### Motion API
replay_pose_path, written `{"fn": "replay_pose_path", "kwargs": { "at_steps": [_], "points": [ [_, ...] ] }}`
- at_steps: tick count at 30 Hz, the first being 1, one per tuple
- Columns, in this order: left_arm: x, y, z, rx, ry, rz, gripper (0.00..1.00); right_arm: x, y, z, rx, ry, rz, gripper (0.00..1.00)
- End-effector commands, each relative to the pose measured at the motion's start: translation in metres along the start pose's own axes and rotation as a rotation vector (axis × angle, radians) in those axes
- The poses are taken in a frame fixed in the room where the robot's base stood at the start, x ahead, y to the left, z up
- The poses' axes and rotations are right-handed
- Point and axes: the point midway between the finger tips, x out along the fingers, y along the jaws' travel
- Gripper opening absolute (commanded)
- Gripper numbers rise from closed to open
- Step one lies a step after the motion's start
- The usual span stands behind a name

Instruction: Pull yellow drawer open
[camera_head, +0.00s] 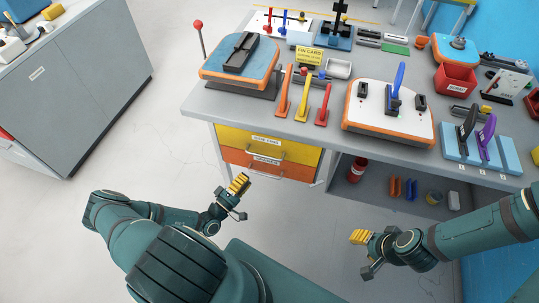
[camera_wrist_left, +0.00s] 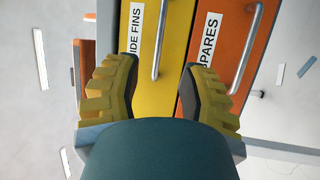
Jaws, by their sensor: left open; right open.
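The yellow drawer (camera_head: 279,151) is the upper drawer under the left side of the workbench, with a metal bar handle (camera_head: 266,155) and a white label. It looks shut. In the left wrist view the yellow drawer (camera_wrist_left: 157,85) appears turned sideways, with its handle (camera_wrist_left: 161,40) ahead of the fingers. My left gripper (camera_head: 239,186) is open and empty, in front of and a little below the drawers; its yellow fingers (camera_wrist_left: 160,90) are spread apart. My right gripper (camera_head: 361,238) is open and empty, low in front of the bench's open shelf, away from the drawer.
An orange drawer (camera_head: 262,164) with its own handle sits directly below the yellow one. The workbench top (camera_head: 202,101) holds boards, colored fin tools and a red bin (camera_head: 455,79). A grey cabinet (camera_head: 75,85) stands at left. The floor between is clear.

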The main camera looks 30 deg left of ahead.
Motion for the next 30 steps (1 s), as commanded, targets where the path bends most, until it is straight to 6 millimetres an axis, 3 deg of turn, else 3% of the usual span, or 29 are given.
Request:
{"fn": "replay_pose_path", "kwargs": {
  "at_steps": [15, 21, 30],
  "points": [
    [0.097, 0.0, 0.002, -0.003, -0.006, 0.001, 0.41, 0.008, 0.003, 0.004, -0.003, -0.008, -0.001, 0.47],
    [0.116, 0.0, 0.002, -0.002, -0.005, 0.0, 0.41, 0.01, 0.004, 0.005, -0.003, -0.01, -0.001, 0.47],
    [0.121, 0.0, 0.002, -0.003, -0.005, -0.001, 0.41, 0.01, 0.004, 0.005, -0.003, -0.011, -0.001, 0.47]
  ]
}}
